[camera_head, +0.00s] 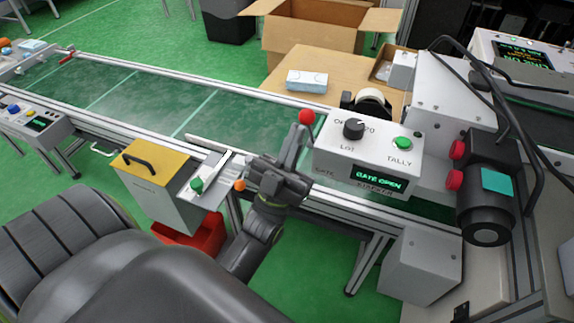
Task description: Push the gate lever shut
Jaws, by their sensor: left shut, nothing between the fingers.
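The gate lever's red ball knob (306,116) stands up at the left edge of a white control box (368,155), above the conveyor's near rail. The box's green display (378,180) reads GATE OPEN. My left gripper (296,143) is shut and empty, pointing up just below the red knob. It hides much of the lever's stem, and I cannot tell whether it touches the lever. My right gripper is not in view.
The green conveyor (150,100) runs to the far left. A blue-white pack (307,81) lies on the table beyond it. A yellow-topped box (158,162) and small panel with a green button (196,184) stand left of my gripper. Machinery crowds the right.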

